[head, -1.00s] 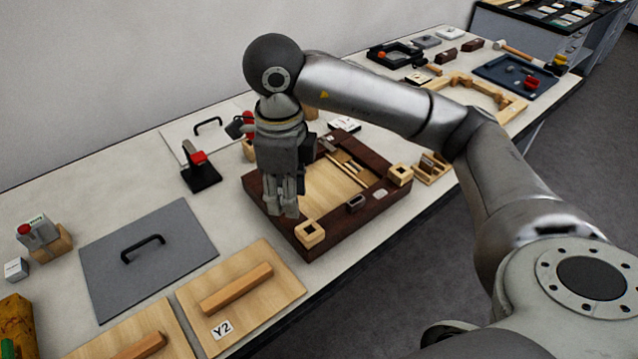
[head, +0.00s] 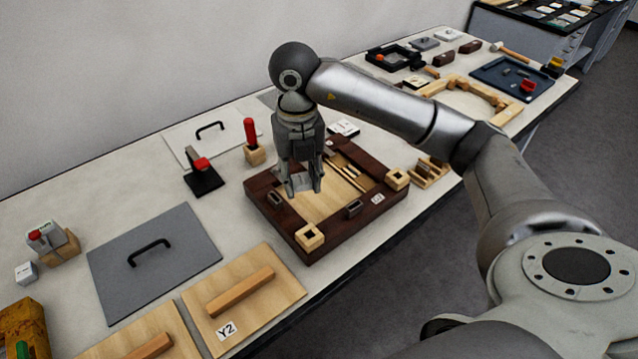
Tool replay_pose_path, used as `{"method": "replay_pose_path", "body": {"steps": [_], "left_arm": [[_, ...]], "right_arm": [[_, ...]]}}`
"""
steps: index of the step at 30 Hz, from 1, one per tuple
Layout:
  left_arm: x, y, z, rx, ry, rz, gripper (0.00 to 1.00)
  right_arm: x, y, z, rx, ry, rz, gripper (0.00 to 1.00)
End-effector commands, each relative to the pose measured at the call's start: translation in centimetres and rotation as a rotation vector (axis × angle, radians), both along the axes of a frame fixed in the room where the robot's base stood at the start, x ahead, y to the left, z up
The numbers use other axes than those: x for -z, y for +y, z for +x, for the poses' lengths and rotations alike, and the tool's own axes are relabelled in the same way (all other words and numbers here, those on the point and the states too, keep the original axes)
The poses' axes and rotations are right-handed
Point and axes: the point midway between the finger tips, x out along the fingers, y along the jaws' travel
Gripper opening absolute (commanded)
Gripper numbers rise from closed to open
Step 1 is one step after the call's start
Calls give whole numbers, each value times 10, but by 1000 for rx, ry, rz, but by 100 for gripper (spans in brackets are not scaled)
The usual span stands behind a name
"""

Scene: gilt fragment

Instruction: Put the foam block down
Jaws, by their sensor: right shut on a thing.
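My right gripper (head: 304,188) points down over the light wooden floor of a dark brown framed tray (head: 370,212). Its two grey fingers show apart, with the thing they hold between them. My left gripper is not in view.
Wooden blocks with square holes (head: 309,237) sit on the tray's near corners. A red-handled tool (head: 250,132) stands in a wooden block behind left. A grey lidded panel (head: 150,285) and a wooden panel marked Y2 (head: 225,333) lie left.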

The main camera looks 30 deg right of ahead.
Motion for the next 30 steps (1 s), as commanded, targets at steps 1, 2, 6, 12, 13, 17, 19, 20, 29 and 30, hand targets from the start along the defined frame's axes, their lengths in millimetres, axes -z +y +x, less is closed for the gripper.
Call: {"method": "replay_pose_path", "body": {"steps": [1,2,6,12,13,17,19,20,29,30], "left_arm": [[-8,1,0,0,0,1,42],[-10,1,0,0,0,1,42],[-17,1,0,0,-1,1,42],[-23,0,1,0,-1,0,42],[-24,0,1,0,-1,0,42],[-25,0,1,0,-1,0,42],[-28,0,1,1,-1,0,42],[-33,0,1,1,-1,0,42],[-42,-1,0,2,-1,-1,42],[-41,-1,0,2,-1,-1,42]], "right_arm": [[3,-13,6,7,5,-3,26],[6,-19,10,6,5,-2,26],[31,-42,23,2,7,-1,26],[58,-60,35,-2,2,1,26],[60,-61,36,-2,2,1,26],[68,-66,40,-3,2,1,26],[75,-72,42,-1,3,-1,26],[79,-71,41,-4,5,0,26],[105,-70,42,-5,0,1,26],[105,-70,42,-5,0,1,26]]}}
